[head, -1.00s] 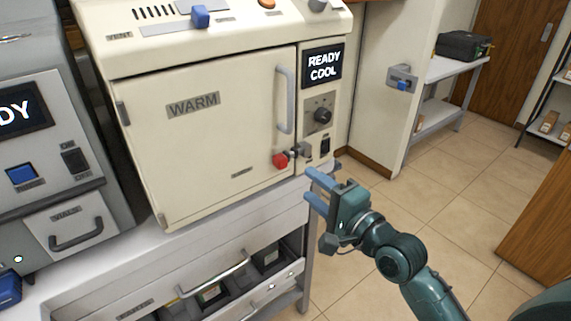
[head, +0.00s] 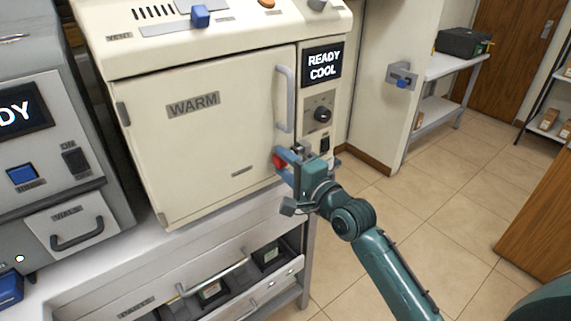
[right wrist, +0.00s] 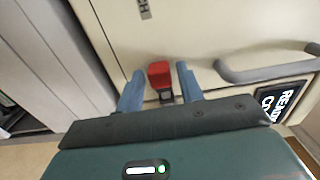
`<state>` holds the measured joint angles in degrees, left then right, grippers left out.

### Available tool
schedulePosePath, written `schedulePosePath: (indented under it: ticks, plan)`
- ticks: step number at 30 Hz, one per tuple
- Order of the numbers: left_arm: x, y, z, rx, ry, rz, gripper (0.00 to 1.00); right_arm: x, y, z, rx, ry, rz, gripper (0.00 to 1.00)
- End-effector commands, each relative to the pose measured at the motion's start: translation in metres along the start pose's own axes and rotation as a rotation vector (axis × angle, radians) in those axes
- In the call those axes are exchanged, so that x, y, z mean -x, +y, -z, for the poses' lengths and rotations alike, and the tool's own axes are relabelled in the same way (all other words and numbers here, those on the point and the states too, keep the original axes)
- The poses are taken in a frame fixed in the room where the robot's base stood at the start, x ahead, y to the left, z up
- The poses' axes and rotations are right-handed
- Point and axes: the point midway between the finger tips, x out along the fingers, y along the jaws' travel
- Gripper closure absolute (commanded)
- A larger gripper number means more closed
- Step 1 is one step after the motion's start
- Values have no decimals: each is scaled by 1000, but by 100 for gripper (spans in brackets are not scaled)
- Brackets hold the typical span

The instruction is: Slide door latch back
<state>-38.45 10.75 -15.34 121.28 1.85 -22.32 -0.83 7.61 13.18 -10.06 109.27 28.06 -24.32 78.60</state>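The door latch has a red knob (head: 279,160) at the lower right of the cream oven door (head: 200,130). In the head view the knob is partly hidden by my right gripper (head: 283,165). In the right wrist view the red knob (right wrist: 159,74) lies between the two blue fingers (right wrist: 160,88), with a gap showing on each side. The right gripper is open around the knob and not visibly closed on it. The door is shut. My left gripper is in neither view.
A vertical door handle (head: 284,100) stands above the latch. To its right are a "READY COOL" display (head: 322,66) and a black dial (head: 322,115). A grey machine (head: 45,130) stands at left. Below is an open drawer (head: 225,288). The tiled floor (head: 430,200) at right is clear.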

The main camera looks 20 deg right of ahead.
Motion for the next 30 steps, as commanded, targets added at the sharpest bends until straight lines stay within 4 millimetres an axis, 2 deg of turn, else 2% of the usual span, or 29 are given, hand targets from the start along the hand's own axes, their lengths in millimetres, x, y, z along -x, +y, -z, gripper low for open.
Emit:
schedulePosePath:
  ticks: [2,13,22,26,30]
  plan:
    - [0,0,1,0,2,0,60,0,0,0,0,0,0,69]
    - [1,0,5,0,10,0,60,0,0,0,0,0,0,100]
    - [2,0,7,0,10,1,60,0,-1,-2,-1,0,-1,100]
    - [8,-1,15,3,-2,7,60,0,-3,-20,-6,-1,-4,100]
    - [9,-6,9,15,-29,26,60,0,-1,-36,-4,1,-5,100]
